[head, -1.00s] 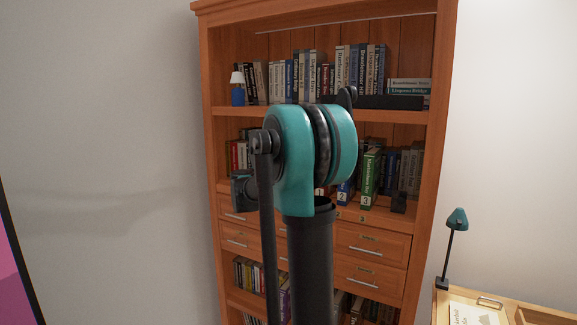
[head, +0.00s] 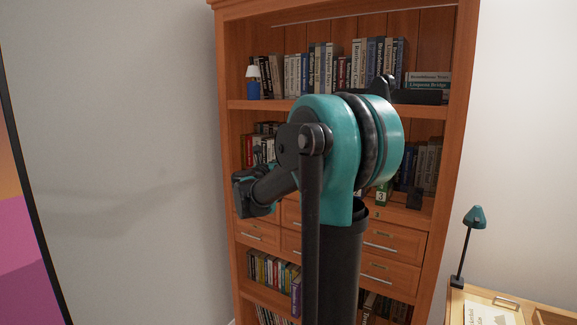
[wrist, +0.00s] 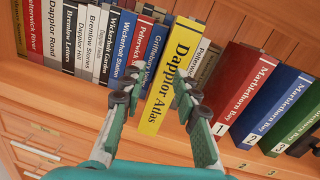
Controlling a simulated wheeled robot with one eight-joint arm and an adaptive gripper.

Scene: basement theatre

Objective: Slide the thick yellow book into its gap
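The thick yellow book (wrist: 168,85), with "Dapplor Atlas" on its spine, stands in the row of books in the wrist view. Thin books are on its left and a pale book (wrist: 207,62) is partly visible on its right. The yellow book's spine reaches nearer to me than its left neighbours. How deep the book sits is hidden.
Red, blue and green numbered volumes (wrist: 248,92) stand on the right in the wrist view. Drawers (head: 258,234) lie below this shelf of the wooden bookcase (head: 226,120). A desk with a teal lamp (head: 475,217) stands at the right.

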